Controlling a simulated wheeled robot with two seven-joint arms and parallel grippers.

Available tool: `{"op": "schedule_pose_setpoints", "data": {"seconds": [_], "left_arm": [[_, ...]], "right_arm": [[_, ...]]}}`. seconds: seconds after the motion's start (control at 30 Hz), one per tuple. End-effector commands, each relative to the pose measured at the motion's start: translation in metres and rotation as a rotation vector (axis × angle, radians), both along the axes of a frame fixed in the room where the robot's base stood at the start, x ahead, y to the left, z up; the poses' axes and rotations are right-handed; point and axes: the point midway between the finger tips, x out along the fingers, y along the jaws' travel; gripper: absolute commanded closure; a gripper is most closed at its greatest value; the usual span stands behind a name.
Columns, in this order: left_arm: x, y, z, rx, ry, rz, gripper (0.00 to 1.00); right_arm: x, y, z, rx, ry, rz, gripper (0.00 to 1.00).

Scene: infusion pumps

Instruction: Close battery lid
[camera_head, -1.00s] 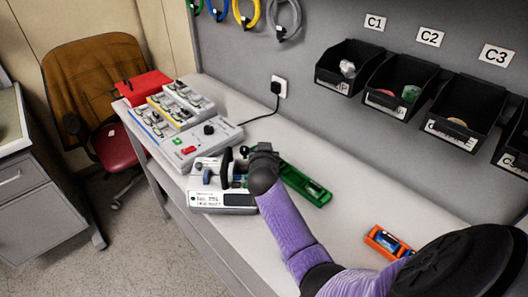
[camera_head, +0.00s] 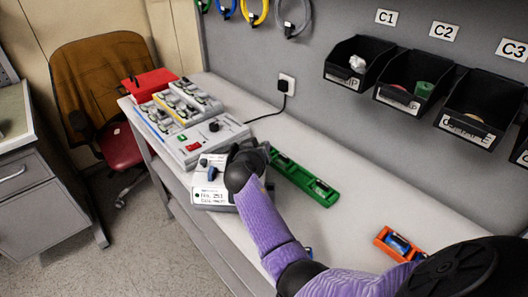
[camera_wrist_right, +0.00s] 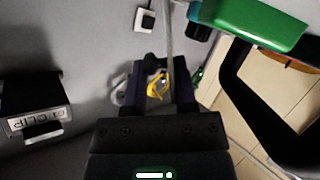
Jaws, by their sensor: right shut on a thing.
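My right gripper (camera_head: 238,165) is over the pump's right end, mostly hidden behind my own wrist. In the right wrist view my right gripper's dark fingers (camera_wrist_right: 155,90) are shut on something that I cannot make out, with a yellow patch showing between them. The battery lid cannot be told apart; my arm covers that side of the pump. My left gripper is not in view.
A green tray (camera_head: 320,189) lies right of the pump. An orange holder (camera_head: 386,243) with a blue item is farther right. A grey box (camera_head: 205,145) with buttons stands behind the pump. Wall bins (camera_head: 358,70) hang above the bench. The bench between green tray and orange holder is clear.

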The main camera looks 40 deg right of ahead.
Motion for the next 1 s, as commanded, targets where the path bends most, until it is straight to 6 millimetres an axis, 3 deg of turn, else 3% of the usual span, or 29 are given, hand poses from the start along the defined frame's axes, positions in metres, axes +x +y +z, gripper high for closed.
{"op": "schedule_pose_setpoints", "data": {"seconds": [0.3, 0.87, 0.9, 1.0], "left_arm": [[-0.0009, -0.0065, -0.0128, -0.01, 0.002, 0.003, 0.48], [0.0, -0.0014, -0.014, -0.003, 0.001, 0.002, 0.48], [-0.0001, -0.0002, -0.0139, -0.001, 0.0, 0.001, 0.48], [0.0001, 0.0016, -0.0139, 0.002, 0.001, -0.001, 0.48]], "right_arm": [[0.0053, 0.0062, -0.003, -0.101, 0.083, 0.001, 1.0], [0.0062, 0.0072, -0.0019, -0.124, 0.103, 0.0, 1.0], [0.0062, 0.0072, -0.0019, -0.124, 0.103, 0.0, 0.61], [0.0062, 0.0072, -0.002, -0.124, 0.103, 0.0, 0.4]]}}
